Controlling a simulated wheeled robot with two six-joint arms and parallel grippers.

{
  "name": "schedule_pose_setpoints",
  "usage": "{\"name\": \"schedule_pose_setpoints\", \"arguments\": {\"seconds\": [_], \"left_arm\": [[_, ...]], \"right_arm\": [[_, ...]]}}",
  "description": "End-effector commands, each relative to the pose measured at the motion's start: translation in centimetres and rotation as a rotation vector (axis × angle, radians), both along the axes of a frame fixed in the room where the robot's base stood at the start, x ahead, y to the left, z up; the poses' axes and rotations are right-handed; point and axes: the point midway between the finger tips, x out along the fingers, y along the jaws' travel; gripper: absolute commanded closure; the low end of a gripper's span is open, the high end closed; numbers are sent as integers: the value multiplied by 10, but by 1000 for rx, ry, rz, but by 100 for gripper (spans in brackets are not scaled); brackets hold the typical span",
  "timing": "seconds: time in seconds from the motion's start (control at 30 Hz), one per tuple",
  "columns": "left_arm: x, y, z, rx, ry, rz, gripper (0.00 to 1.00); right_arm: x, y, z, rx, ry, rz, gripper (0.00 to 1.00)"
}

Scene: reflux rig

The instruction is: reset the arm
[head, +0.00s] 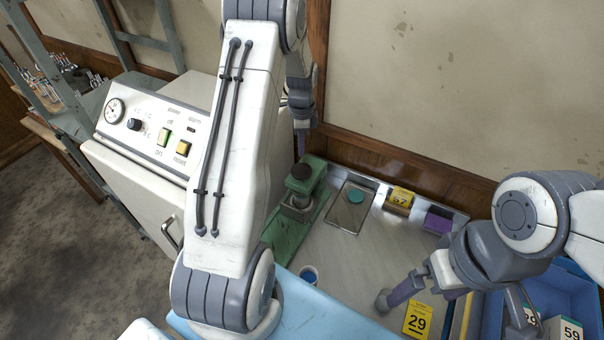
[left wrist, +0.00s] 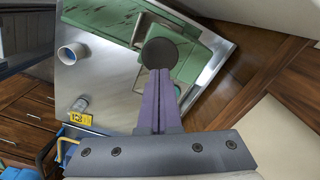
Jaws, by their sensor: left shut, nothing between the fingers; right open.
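My left arm fills the middle of the head view. Its gripper (head: 301,148) points down at the back, partly hidden by the arm, close above the dark knob of a green press (head: 301,172). In the left wrist view the purple fingers (left wrist: 160,75) are shut and empty, and their tips overlap the dark round knob (left wrist: 160,52); I cannot tell whether they touch. My right gripper (head: 415,298) is open and empty at the lower right, above the tray's front near a yellow block marked 29 (head: 418,320).
A blue bin (head: 555,290) stands right. A white control cabinet (head: 135,185) stands left.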

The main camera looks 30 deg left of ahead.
Motion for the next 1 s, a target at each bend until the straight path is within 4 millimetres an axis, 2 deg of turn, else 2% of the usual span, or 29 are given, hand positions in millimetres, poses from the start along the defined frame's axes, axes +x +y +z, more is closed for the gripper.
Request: {"name": "schedule_pose_setpoints", "arguments": {"seconds": [0.5, 0.57, 0.67, 0.77, 0.8, 0.87, 0.9, 0.97, 1.0], "left_arm": [[0, 0, 1, 0, 0, 0, 100], [0, -8, 3, 0, -2, 0, 100], [-1, -43, 13, -2, -10, 15, 100], [-15, -103, 30, -10, -20, 50, 100], [-26, -131, 38, -15, -23, 67, 100], [-48, -171, 47, -23, -25, 98, 100], [-66, -195, 52, -29, -26, 119, 100], [-97, -227, 58, -41, -26, 153, 100], [-120, -245, 61, -47, -24, 175, 100]], "right_arm": [[0, 0, 0, 0, 0, 5, 0], [0, 0, -2, 0, -1, 8, 0], [0, 0, -12, 0, -1, 7, 0], [0, 0, -26, 0, -1, 6, 0], [0, 0, -33, 0, 0, 5, 0], [0, 0, -43, 0, 0, 4, 0], [0, 0, -50, 0, 0, 4, 0], [0, 0, -59, 0, 0, 3, 0], [0, 0, -66, 0, 0, 2, 0]]}}
